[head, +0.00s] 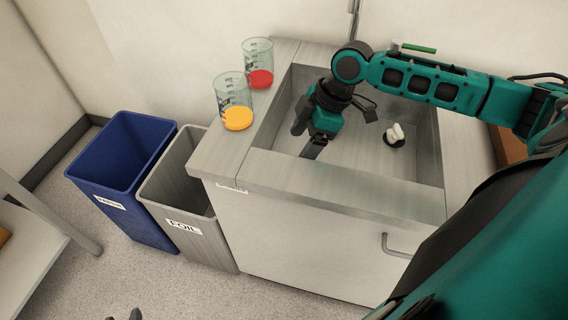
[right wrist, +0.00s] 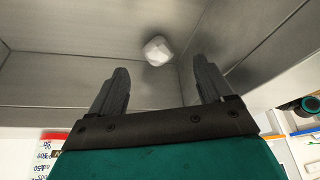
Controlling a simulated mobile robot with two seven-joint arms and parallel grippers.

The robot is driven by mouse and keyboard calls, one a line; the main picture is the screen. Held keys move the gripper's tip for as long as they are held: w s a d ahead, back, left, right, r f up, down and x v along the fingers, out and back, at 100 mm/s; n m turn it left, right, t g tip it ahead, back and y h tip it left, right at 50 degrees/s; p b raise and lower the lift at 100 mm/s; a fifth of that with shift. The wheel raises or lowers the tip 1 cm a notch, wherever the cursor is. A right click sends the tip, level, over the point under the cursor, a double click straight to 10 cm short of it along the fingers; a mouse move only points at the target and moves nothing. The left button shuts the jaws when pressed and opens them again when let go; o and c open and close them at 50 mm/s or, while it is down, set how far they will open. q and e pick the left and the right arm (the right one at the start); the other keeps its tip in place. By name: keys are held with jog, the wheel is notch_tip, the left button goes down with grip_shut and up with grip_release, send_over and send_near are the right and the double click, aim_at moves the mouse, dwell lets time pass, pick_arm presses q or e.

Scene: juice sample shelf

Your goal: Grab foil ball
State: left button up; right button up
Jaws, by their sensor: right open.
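A pale, faceted foil ball (right wrist: 157,50) lies on the grey metal surface of the sink in the right wrist view. It is beyond the fingertips and lines up with the gap between them, apart from both. My right gripper (head: 308,142) is open and empty, reaching down into the sink (head: 350,165) near its left side in the head view; its two spread fingers also show in the right wrist view (right wrist: 160,68). I cannot pick out the foil ball for certain in the head view. Two dark tips at the bottom edge look like my left gripper (head: 125,315), mostly out of frame.
A white object (head: 396,133) sits by a dark round spot in the sink, right of my gripper. Beakers with red (head: 259,65) and yellow (head: 234,103) contents stand on the left counter. A grey bin labelled FOIL (head: 184,227) and a blue bin (head: 147,230) stand left.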

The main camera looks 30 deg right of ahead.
jog(key=x, duration=0.7)
jog(key=shift+w+f+b, duration=0.15)
jog(key=shift+w+b, duration=0.05)
jog(key=shift+b, duration=0.2)
jog(key=shift+c, duration=0.4)
jog(key=c, duration=1)
